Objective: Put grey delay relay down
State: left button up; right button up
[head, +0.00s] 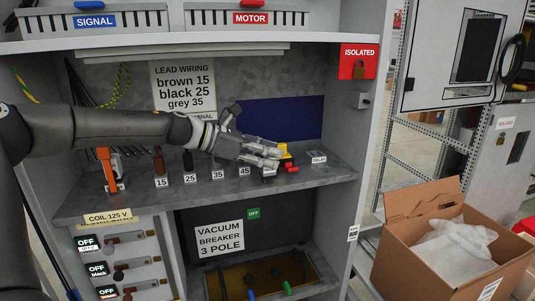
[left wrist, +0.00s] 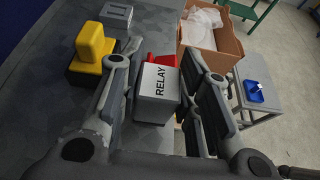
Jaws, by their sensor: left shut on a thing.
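The grey delay relay (left wrist: 158,95) is a light grey box marked RELAY, between the two fingers of my left gripper in the left wrist view. My left gripper (head: 274,157) is shut on it. In the head view the fingers are over the right part of the grey shelf, and only a small pale part of the relay (head: 268,172) shows under them. Whether the relay touches the shelf cannot be told. A small labelled grey piece (head: 318,157) is on the shelf to the right; its print looks like DELAY. My right gripper is not in view.
A yellow block (left wrist: 90,55) stands close beside the left finger. A red piece (head: 291,169) is right of the relay. Number labels line the shelf (head: 130,203) front. An open cardboard box (head: 400,245) stands right of the cabinet. An upper shelf overhangs the arm.

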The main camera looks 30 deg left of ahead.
pick_arm(q)
jog(key=o, duration=1)
jog(key=shift+f, duration=0.15)
jog(key=shift+o, duration=0.2)
jog(key=shift+r+p, duration=0.25)
jog(key=shift+p, duration=0.05)
jog(key=shift+s+a, duration=0.1)
jog(key=shift+a, duration=0.1)
jog(key=b+v, duration=0.3)
jog(key=v, duration=0.8)
jog(key=shift+s, duration=0.25)
jog(key=shift+a+r, duration=0.1)
jog(key=shift+a, duration=0.05)
